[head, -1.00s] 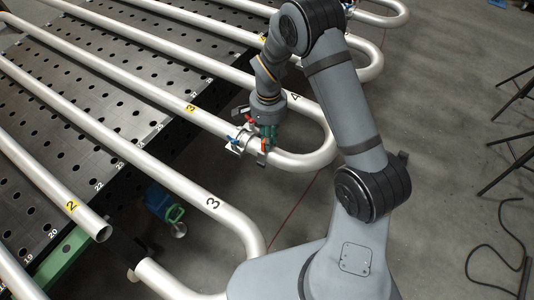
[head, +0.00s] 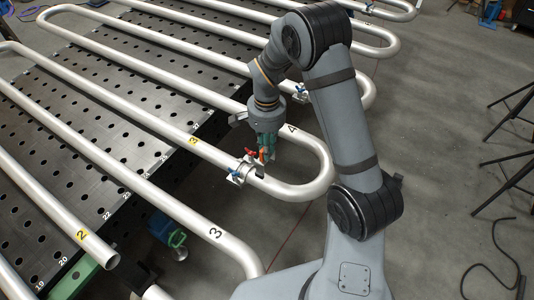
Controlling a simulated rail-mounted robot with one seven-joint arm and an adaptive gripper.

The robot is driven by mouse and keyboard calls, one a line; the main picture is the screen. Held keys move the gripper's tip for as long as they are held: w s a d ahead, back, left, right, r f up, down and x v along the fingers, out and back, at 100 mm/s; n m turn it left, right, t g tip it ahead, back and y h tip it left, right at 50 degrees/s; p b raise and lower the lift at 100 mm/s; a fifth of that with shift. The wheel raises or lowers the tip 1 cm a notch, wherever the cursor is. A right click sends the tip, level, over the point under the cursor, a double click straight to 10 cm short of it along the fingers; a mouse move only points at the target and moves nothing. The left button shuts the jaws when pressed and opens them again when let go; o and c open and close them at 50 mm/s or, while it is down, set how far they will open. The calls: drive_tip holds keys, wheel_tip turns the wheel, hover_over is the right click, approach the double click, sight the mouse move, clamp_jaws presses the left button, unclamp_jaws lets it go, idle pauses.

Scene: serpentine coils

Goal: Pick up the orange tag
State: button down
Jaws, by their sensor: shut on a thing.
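My gripper (head: 264,151) has green fingers and hangs just above a pipe bend in the head view. It is shut on the small orange tag (head: 262,156), which shows as an orange patch between the fingertips. The fingers hide part of the tag. Right below and to the left is a metal clamp (head: 240,173) with blue and red handles, fixed around the pipe. I cannot tell whether the tag still touches the clamp or pipe.
Long silver serpentine pipes (head: 120,126) lie across a black perforated table (head: 60,120). Another clamp (head: 300,93) sits on a farther pipe, near my arm. A blue and green device (head: 168,232) is at the table's near edge. Open grey floor (head: 440,100) lies to the right.

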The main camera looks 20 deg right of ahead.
wheel_tip(320, 180, up, 16)
drive_tip(key=p, duration=0.2)
drive_tip(key=shift+f, duration=0.15)
